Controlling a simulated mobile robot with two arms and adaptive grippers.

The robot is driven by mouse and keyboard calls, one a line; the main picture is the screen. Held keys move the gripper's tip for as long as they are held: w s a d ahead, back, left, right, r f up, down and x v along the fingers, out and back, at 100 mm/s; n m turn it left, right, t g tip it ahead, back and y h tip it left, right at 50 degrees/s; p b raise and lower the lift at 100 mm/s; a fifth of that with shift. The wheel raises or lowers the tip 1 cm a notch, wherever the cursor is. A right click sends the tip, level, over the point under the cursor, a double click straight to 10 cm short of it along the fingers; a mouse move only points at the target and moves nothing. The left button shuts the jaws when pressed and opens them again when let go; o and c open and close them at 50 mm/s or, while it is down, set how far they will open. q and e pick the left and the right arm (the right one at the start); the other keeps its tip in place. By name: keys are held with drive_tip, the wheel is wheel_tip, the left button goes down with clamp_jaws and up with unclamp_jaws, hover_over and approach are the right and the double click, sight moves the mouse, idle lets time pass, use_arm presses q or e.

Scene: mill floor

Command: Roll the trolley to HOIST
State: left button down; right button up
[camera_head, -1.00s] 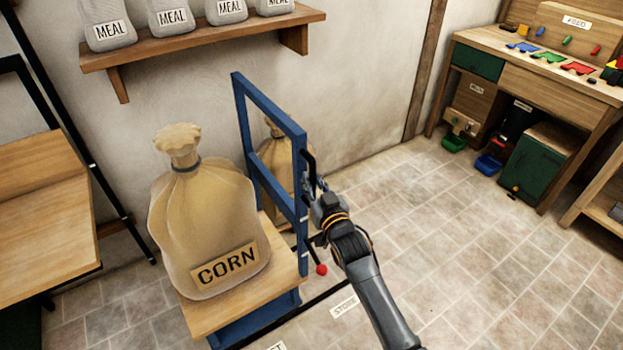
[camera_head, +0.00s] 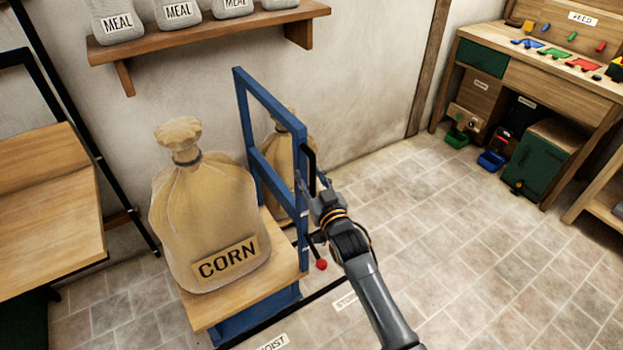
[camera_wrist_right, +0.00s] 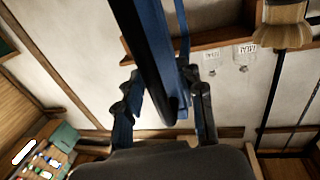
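The trolley is a blue frame (camera_head: 242,115) with a wooden deck (camera_head: 215,310), in the middle of the head view. A tan sack marked CORN (camera_head: 205,220) stands upright on the deck. My right gripper (camera_head: 314,195) is at the black upright handle (camera_head: 309,160) on the frame's right post. My left gripper is out of view.
A second sack (camera_head: 284,150) stands behind the frame by the wall. A wooden table (camera_head: 50,215) and a black post are close on the left. A shelf of MEAL sacks (camera_head: 210,32) is above. A STORE label (camera_head: 345,300) and open floor lie right; a workbench (camera_head: 540,80) stands back right.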

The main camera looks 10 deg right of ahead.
drive_tip(key=s+d, duration=0.1)
drive_tip(key=s, duration=1.1)
drive_tip(key=shift+d, duration=0.4)
drive_tip(key=s+d+f+g, duration=0.1)
drive_tip(key=s+f+g, duration=0.25)
drive_tip(key=f, duration=0.75)
drive_tip(key=s+f+g+h, duration=0.15)
drive_tip(key=s+f, duration=0.25)
drive_tip(key=f, duration=0.7)
drive_tip(key=s+d+f+g+y, duration=0.1)
drive_tip(key=s+f+g, duration=0.25)
drive_tip(key=f, duration=0.65)
drive_tip(key=s+d+f+g, duration=0.2)
drive_tip(key=s+f, duration=0.5)
drive_tip(key=s, duration=0.4)
drive_tip(key=s+d+f+g+h, duration=0.1)
drive_tip(key=s+d+f+g, duration=0.1)
drive_tip(key=s+f, duration=0.5)
drive_tip(key=s+d+f+g+h, duration=0.1)
drive_tip(key=s+f+g, duration=0.3)
drive_tip(key=s, duration=1.3)
wheel_tip(320, 180, down, 3)
drive_tip(key=shift+d+r+n, duration=0.1)
drive_tip(key=shift+d+n, duration=0.2)
drive_tip(key=shift+d, duration=0.55)
